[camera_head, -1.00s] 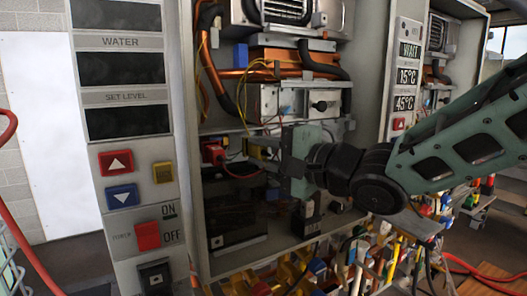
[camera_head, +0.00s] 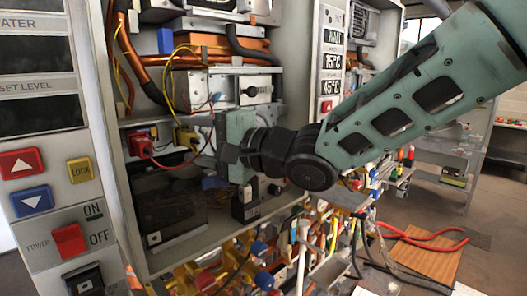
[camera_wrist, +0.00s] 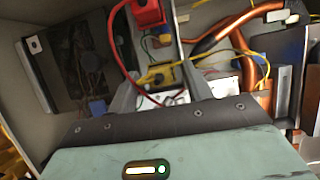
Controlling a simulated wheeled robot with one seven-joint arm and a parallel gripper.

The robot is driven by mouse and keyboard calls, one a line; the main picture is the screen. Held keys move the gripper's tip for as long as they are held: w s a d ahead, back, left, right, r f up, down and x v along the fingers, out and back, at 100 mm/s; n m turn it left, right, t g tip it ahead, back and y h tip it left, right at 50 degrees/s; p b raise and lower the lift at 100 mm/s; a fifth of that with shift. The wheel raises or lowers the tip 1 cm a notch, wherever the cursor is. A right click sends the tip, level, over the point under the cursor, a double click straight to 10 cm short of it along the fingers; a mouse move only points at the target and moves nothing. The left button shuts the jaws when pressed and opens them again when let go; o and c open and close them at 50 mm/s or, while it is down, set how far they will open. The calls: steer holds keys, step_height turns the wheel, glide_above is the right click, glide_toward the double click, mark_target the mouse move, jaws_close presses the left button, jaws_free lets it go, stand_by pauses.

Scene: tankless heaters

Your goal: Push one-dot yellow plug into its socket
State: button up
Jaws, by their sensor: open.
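A yellow plug (camera_head: 186,137) with a thin yellow wire is low inside the open heater cabinet, right of a red plug (camera_head: 142,144). In the wrist view the yellow plug (camera_wrist: 158,76) shows just beyond and between my fingertips, with the red plug (camera_wrist: 148,14) above it. Its dot marking is too small to read, and I cannot tell how deep it sits in its socket. My gripper (camera_head: 207,142) is open, in front of the yellow plug from the right. In the wrist view my gripper (camera_wrist: 160,92) has its fingers apart with nothing held between them.
Copper pipes (camera_head: 210,52) and a white-fronted box (camera_head: 235,88) are above the plugs. A dark panel (camera_head: 170,200) lies below them. The control panel (camera_head: 50,160) stands at the left. Several pipes and valves (camera_head: 215,275) crowd the area below the cabinet.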

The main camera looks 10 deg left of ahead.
steer(key=b+v, duration=0.3)
steer(key=v, duration=1.3)
steer(key=shift+b, duration=0.4)
